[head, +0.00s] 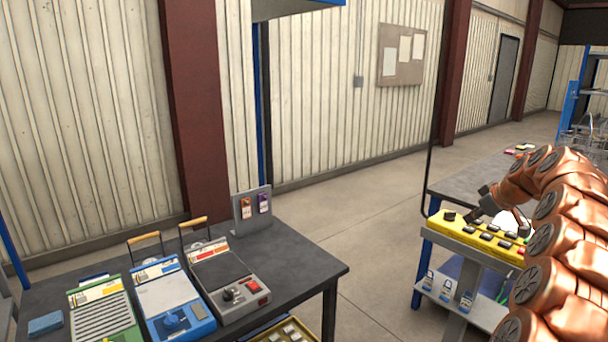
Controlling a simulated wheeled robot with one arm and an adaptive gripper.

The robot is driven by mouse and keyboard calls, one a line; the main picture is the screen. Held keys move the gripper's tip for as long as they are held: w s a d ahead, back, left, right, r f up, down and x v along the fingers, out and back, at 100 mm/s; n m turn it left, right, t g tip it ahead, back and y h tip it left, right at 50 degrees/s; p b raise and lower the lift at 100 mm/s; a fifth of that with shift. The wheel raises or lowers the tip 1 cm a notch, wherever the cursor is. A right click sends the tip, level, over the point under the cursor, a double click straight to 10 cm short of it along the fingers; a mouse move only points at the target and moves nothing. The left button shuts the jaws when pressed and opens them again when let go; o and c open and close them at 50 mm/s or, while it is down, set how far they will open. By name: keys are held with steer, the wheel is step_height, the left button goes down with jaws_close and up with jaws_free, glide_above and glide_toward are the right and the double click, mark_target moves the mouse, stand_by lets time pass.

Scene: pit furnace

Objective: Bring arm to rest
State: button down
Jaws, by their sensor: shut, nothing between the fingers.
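My copper-coloured arm (555,225) fills the right edge of the head view, bent over at the top. My dark gripper (478,212) is small in the picture, at the arm's far end, over the yellow panel (463,234) with several black buttons. The gripper is shut and holds nothing. I cannot tell whether its tips touch the panel or hover just above it. The arm hides the panel's right end.
A dark table (318,262) at the lower left bears green (100,310), blue (172,305) and grey (226,280) devices and a small stand with tags (252,212). Another table (470,177) stands behind the panel. Clear floor (375,235) lies between.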

steer(key=s+a+g+y, duration=0.1)
steer(key=s+a+g, duration=0.1)
steer(key=s+a, duration=0.55)
steer(key=s+a+m+g+p, duration=0.1)
steer(key=s+a, duration=0.3)
steer(key=a, duration=0.7)
steer(key=s+a+g+y, duration=0.1)
steer(key=s+a+g, duration=0.1)
steer(key=s+a, duration=0.5)
steer(key=s+a+f+m+g+h, duration=0.1)
steer(key=s+a+f, duration=0.1)
steer(key=s, duration=0.8)
steer(key=s+a+f+m+g+h+p, duration=0.1)
steer(key=s+f, duration=0.3)
steer(key=s, duration=0.7)
steer(key=s+a+f+m+g+h, duration=0.1)
steer(key=s+a, duration=0.3)
steer(key=s, duration=0.7)
steer(key=shift+s+f+m+g+h+p, duration=0.2)
steer(key=shift+f+m+g+h+p, duration=0.15)
steer(key=shift+f+m+g, duration=0.5)
